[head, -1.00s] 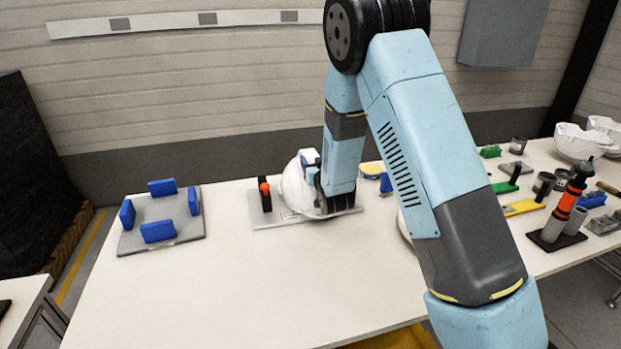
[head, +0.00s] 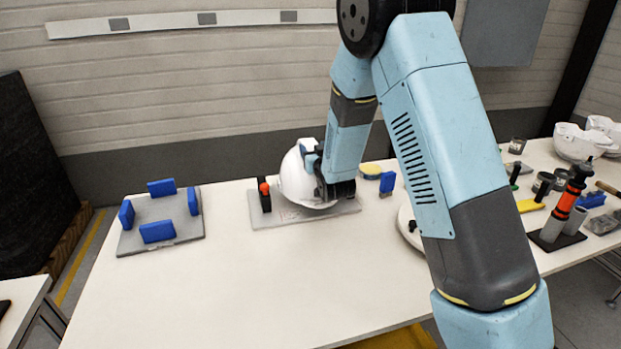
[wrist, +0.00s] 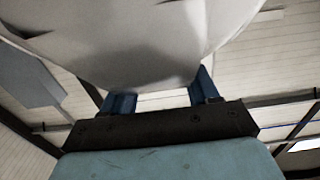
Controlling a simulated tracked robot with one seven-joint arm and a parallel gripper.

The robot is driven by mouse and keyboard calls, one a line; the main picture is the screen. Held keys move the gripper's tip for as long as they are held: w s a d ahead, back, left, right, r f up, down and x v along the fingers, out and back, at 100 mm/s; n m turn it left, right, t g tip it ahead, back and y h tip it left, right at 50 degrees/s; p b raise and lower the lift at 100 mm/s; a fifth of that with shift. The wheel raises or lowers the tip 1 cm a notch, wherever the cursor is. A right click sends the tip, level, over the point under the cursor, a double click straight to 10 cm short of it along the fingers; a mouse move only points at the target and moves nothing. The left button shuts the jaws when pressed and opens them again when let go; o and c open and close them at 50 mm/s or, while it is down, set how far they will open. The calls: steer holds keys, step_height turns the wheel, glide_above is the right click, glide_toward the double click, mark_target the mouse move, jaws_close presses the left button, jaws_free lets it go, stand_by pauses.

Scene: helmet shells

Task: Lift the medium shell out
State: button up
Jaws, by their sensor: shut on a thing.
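A white helmet shell (head: 295,181) is in my gripper (head: 318,164), a little above or tilted over a grey base plate (head: 345,209) at the middle of the table. My gripper is at the shell's right side, shut on its edge. In the wrist view the shell (wrist: 150,45) fills the top, and the blue fingers of my gripper (wrist: 163,92) meet its lower edge. The far finger's contact is partly hidden in the head view. Whether the shell's underside clears the plate everywhere I cannot tell.
A black post with a red knob (head: 264,190) stands on the plate's left, close to the shell. A grey plate with blue blocks (head: 160,208) lies at left. White shells (head: 580,141) and tools crowd the right. The table's front left is clear.

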steer(key=shift+r, duration=4.95)
